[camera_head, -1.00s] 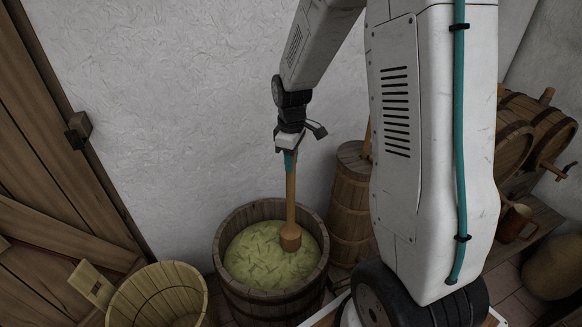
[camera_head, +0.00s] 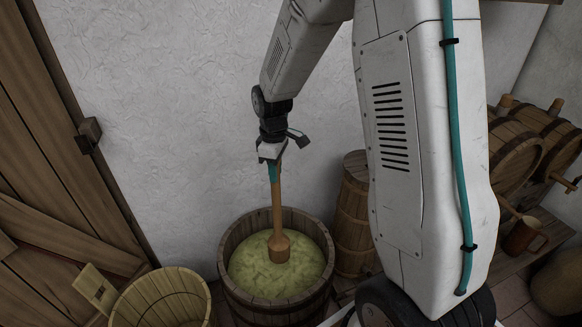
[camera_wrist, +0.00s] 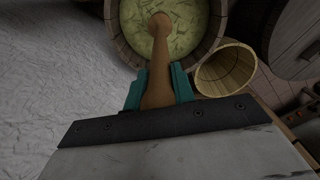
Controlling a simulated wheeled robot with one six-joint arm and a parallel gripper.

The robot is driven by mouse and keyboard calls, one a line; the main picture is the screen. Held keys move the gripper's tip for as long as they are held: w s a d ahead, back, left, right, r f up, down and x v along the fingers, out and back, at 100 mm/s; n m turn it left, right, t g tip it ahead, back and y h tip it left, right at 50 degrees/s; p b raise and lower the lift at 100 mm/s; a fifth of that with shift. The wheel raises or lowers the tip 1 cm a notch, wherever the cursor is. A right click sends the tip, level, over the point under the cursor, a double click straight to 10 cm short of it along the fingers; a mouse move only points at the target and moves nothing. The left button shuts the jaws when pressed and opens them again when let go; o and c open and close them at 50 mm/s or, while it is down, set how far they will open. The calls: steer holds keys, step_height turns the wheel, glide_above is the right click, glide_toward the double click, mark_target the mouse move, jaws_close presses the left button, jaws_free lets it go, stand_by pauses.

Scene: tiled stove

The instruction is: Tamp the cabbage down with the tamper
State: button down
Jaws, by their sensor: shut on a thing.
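The wooden tamper (camera_head: 277,215) hangs nearly upright from my gripper (camera_head: 272,172), its thick head low over the cabbage. My gripper is shut on the tamper's handle; the teal fingers show on both sides of the handle in the wrist view (camera_wrist: 158,90). The shredded pale green cabbage (camera_head: 305,268) fills the wooden tub (camera_head: 232,243) up to a little below its rim. In the wrist view the cabbage (camera_wrist: 190,25) lies beyond the tamper.
A lighter wooden bucket (camera_head: 160,300) stands to the left of the tub, near a wooden door (camera_head: 60,180). A tall wooden churn (camera_head: 353,215) stands close to the right. Barrels (camera_head: 515,150) and a copper mug (camera_head: 524,236) are farther right. The white wall is close behind.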

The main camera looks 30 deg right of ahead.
steer(key=w+a+f+m, duration=0.1)
steer(key=w+a+f, duration=0.2)
steer(key=w+a, duration=0.2)
steer(key=shift+a+f, duration=0.3)
steer(key=shift+f, duration=0.1)
stand_by(0.5)
steer(key=shift+f, duration=0.7)
stand_by(0.3)
steer(key=shift+r, duration=2.5)
steer(key=shift+a, duration=0.1)
